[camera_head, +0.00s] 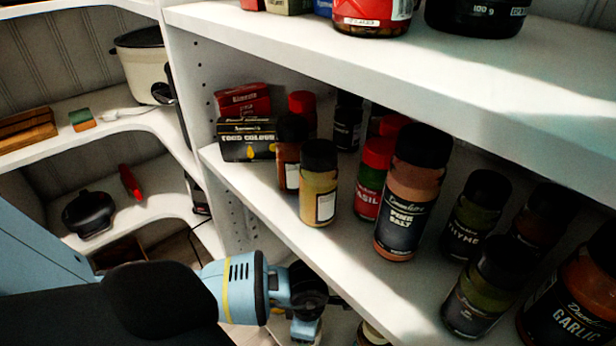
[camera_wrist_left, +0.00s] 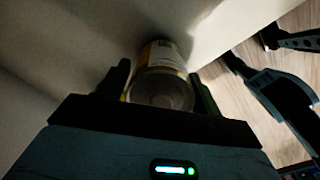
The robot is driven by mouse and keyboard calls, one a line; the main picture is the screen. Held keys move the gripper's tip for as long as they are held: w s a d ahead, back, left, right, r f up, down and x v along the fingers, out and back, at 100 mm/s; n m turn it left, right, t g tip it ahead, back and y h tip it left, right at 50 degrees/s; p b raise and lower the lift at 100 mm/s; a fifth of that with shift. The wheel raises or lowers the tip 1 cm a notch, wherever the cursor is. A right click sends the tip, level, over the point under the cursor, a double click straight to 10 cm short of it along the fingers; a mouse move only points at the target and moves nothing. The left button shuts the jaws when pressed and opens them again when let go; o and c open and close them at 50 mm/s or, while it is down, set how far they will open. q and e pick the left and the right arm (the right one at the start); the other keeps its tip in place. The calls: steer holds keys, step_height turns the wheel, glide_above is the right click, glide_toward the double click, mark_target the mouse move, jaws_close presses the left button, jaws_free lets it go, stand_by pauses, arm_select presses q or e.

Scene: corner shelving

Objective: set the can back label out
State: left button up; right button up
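The can (camera_wrist_left: 163,88) shows in the left wrist view with its round metal end toward the camera. A white and yellow label with a dark printed patch shows on its side beyond that end. My left gripper (camera_wrist_left: 161,92) has one finger close against each side of the can and looks shut on it. In the head view my left wrist (camera_head: 240,288) is low in front of the shelving, and its fingertips are hidden. A partly cut-off container (camera_head: 370,335) shows at the bottom edge; I cannot tell if it is the same can. My right gripper is not in view.
The middle shelf (camera_head: 300,235) holds several spice jars, including pink salt (camera_head: 405,215), and a food colour box (camera_head: 248,140). The upper shelf (camera_head: 290,40) overhangs it. Corner shelves at left carry a cooker (camera_head: 145,75) and a black appliance (camera_head: 90,213). Wooden floor (camera_wrist_left: 275,80) shows beyond the surface.

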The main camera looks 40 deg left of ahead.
arm_select(q)
steer(key=shift+o, duration=1.3)
step_height(320, 180, up, 7)
steer(key=shift+f+p, duration=0.1)
steer(key=shift+p, duration=0.65)
steer(key=shift+r, duration=0.55)
